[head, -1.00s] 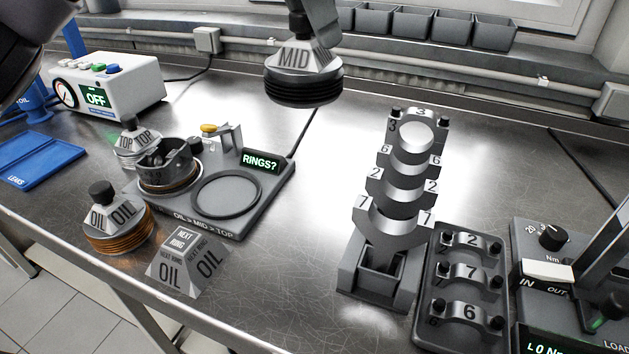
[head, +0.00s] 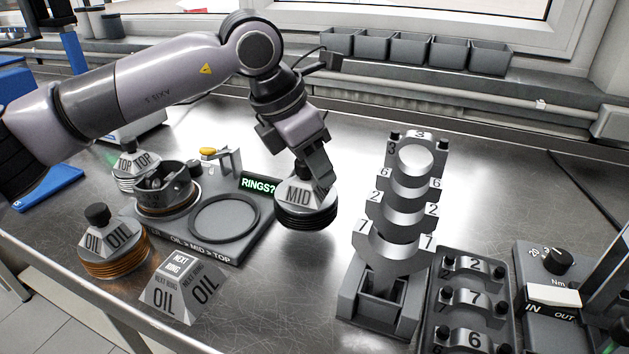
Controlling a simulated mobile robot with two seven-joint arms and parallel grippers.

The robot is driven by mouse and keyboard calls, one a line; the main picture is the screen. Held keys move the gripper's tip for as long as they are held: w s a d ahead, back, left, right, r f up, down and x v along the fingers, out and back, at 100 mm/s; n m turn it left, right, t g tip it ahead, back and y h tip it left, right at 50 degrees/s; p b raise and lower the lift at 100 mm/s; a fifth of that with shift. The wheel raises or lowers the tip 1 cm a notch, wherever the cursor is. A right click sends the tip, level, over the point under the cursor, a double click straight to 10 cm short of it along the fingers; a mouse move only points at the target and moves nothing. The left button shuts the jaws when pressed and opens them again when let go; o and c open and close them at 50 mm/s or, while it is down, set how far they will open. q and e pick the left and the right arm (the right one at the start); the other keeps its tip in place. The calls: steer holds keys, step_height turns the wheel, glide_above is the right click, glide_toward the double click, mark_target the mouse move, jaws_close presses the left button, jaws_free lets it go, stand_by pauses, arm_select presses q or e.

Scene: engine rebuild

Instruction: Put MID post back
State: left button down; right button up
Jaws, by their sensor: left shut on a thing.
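The MID post (head: 303,208) has a grey faceted top marked MID and a stack of black rings below. My left gripper (head: 312,172) is shut on its top, and the fingers hide the knob. The post is upright, just right of the ring station (head: 214,243) with the RINGS? display; whether its base touches the table I cannot tell. The OIL post (head: 110,242) with copper rings stands at the front left. The TOP post (head: 134,165) stands behind it, beside the station. My right gripper is not in view.
A NEXT RING OIL block (head: 184,287) stands at the front edge. A tower of numbered bearing caps (head: 396,215) stands to the right, with a cap tray (head: 466,300) and torque unit (head: 560,285) beyond. Bare table lies between post and tower.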

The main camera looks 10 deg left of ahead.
mark_target(315, 183)
arm_select(q)
steer(key=shift+f, duration=1.7)
steer(key=shift+f, duration=0.2)
steer(key=c, duration=0.7)
jaws_free()
steer(key=shift+r, duration=0.1)
